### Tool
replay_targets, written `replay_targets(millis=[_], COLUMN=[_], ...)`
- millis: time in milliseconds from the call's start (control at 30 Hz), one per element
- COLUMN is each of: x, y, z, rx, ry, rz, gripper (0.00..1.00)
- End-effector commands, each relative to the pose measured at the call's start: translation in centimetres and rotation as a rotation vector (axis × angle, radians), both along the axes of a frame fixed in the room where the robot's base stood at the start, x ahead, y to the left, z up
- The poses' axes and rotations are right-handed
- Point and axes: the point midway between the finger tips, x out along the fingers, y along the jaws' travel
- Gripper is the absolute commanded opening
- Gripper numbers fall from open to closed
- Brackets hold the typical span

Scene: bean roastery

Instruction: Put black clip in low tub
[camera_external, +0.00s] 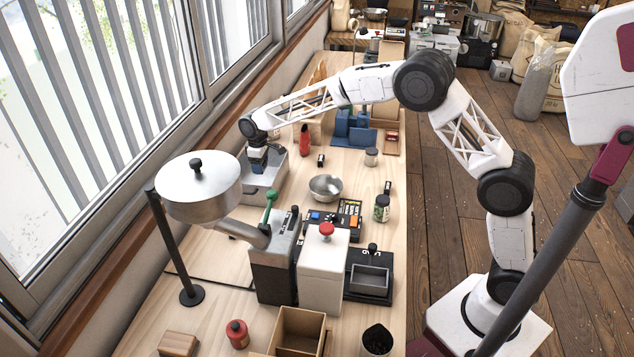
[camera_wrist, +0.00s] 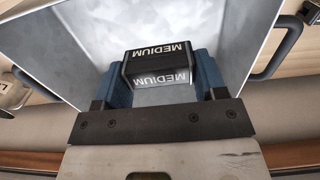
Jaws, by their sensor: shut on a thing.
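The black clip (camera_wrist: 158,65) has a pale label reading MEDIUM and sits between the blue fingers of my gripper (camera_wrist: 162,77) in the wrist view. My gripper is shut on it. The low tub (camera_wrist: 205,28) is a grey metal, open-topped box with dark side handles; its pale floor and walls surround the clip in the wrist view. In the external view my gripper (camera_external: 258,158) points down over the tub (camera_external: 262,194), near the window side of the bench. The clip is hard to make out there, and its height above the tub floor is unclear.
A grinder with a green-knobbed lever (camera_external: 268,205) and a large round metal hopper (camera_external: 198,188) stand in front.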

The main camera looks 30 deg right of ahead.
Motion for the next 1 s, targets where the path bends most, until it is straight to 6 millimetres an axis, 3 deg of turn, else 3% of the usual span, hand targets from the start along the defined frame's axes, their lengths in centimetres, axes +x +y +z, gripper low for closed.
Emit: replay_targets(millis=[267,700,1000], x=[0.0,0.0,0.0], y=[0.0,0.0,0.0], z=[-0.5,-4.8,-4.9], rx=[-0.001,0.001,0.001], ry=[0.001,-0.001,-0.001], rz=[0.000,0.000,0.000], gripper=[0.43,0.43,0.43])
